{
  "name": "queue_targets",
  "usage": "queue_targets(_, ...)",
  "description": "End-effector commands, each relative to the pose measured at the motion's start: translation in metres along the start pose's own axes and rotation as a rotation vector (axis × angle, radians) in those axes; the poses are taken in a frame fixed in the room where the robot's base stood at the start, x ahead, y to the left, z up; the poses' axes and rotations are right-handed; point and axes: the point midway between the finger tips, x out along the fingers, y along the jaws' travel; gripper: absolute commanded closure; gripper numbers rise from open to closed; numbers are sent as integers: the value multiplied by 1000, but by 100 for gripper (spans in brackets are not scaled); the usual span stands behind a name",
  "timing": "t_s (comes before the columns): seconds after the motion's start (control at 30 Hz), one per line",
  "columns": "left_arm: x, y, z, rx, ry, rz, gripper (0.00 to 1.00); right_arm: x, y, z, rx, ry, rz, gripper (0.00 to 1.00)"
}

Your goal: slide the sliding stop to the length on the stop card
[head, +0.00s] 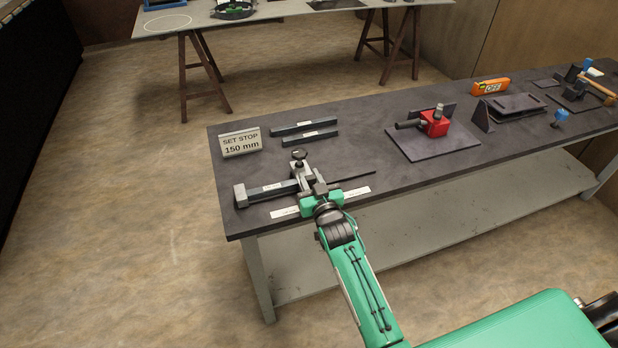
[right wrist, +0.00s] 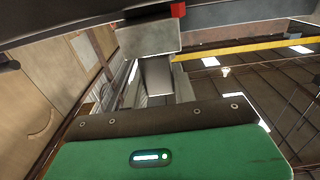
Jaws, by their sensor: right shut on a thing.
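The stop card (head: 240,142) stands at the table's left end and reads "SET STOP 150 mm". The sliding stop (head: 301,171), a light grey block with a dark knob on top, sits on a dark rail (head: 353,180) near the front edge. A dark bar with a small white label (head: 270,189) lies between the rail's left end block (head: 240,195) and the stop. My right gripper (head: 316,190) is shut on the stop from the front; its fingertips are partly hidden. In the right wrist view a grey block (right wrist: 150,38) is close ahead. My left gripper is not in view.
Two labelled dark bars (head: 304,126) lie behind the stop. A white strip (head: 284,212) lies along the table's front edge. To the right is a plate (head: 455,146) with a red clamp (head: 434,123). Bare tabletop lies between the rail and that plate.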

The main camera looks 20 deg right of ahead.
Motion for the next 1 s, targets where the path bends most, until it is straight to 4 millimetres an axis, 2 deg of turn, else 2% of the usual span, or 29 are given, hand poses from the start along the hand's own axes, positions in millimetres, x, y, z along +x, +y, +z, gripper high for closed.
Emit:
queue_targets(0.1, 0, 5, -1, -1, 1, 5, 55, 0, -4, -1, -1, 3, -6, 100)
queue_targets(0.23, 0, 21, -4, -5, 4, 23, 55, 0, -4, -1, -1, 3, -6, 100)
queue_targets(0.27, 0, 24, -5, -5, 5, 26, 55, 0, -4, -1, 0, 3, -5, 67)
queue_targets(0.33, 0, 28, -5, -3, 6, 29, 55, 0, -4, -1, 0, 3, -5, 53)
queue_targets(0.37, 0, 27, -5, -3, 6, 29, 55, 0, -3, -1, 0, 3, -5, 51)
queue_targets(0.73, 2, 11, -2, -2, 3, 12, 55, -5, -3, 0, -1, 2, -4, 51)
queue_targets(0.87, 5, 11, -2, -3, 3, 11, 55, -21, -3, 1, -2, 2, -4, 51)
queue_targets(1.0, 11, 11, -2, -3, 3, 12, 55, -48, -3, 3, -2, 0, -4, 51)
